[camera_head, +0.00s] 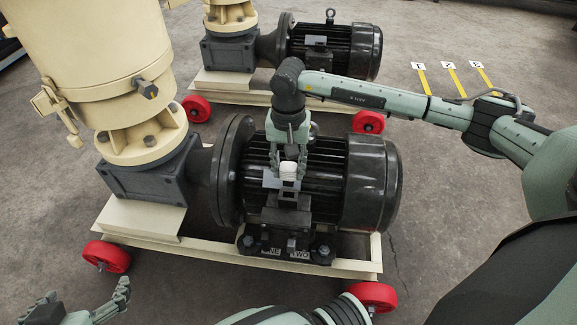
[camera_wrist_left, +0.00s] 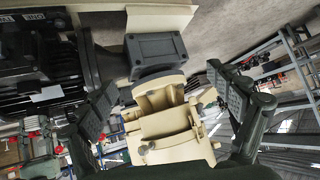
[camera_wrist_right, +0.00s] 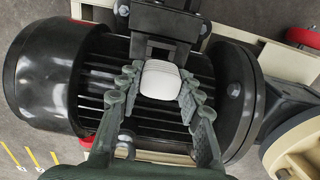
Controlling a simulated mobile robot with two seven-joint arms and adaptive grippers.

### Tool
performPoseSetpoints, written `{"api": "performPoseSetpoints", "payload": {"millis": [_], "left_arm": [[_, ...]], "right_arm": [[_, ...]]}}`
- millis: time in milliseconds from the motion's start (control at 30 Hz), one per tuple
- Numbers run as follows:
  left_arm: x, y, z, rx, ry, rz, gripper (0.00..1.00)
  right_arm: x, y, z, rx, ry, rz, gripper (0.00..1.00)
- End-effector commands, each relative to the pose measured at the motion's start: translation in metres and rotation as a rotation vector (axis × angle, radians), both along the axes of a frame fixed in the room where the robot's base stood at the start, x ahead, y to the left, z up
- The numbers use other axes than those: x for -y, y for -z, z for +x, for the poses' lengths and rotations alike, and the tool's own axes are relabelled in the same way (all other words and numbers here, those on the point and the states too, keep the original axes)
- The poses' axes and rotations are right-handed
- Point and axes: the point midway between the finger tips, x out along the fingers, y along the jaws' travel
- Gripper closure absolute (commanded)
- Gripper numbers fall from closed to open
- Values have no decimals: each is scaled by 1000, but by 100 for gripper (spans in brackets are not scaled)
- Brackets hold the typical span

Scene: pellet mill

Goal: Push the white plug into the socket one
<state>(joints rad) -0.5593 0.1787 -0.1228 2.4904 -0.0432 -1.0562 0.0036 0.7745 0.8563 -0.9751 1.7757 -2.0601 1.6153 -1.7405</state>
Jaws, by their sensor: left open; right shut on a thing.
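The white plug (camera_head: 288,168) is between the fingertips of my right gripper (camera_head: 288,165), above the black motor's front side. In the right wrist view the plug (camera_wrist_right: 160,80) sits between both ribbed fingers, just short of a dark bracket (camera_wrist_right: 163,22). A plate at the motor's foot carries the labels ONE (camera_head: 271,253) and TWO (camera_head: 298,254); the plug is above it and apart from it. The socket openings cannot be made out. My left gripper (camera_head: 90,306) is open and empty at the lower left; its fingers also show in the left wrist view (camera_wrist_left: 165,95).
The black motor (camera_head: 330,180) and cream mill (camera_head: 100,60) stand on a cream frame with red wheels (camera_head: 106,257). A second motor (camera_head: 335,48) stands behind. Yellow floor strips numbered one to three (camera_head: 453,80) lie at right.

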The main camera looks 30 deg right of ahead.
Motion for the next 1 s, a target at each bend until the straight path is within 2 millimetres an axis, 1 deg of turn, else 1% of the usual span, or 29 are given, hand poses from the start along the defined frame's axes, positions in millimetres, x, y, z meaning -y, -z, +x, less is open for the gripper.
{"api": "performPoseSetpoints", "payload": {"millis": [500,767,1000], "left_arm": [[21,-17,14,116,38,-46,9],[28,-27,21,177,51,-65,9],[38,-38,27,234,69,-90,9]], "right_arm": [[0,6,0,0,0,0,92],[0,9,0,0,0,0,92],[0,12,0,0,0,0,92]]}}
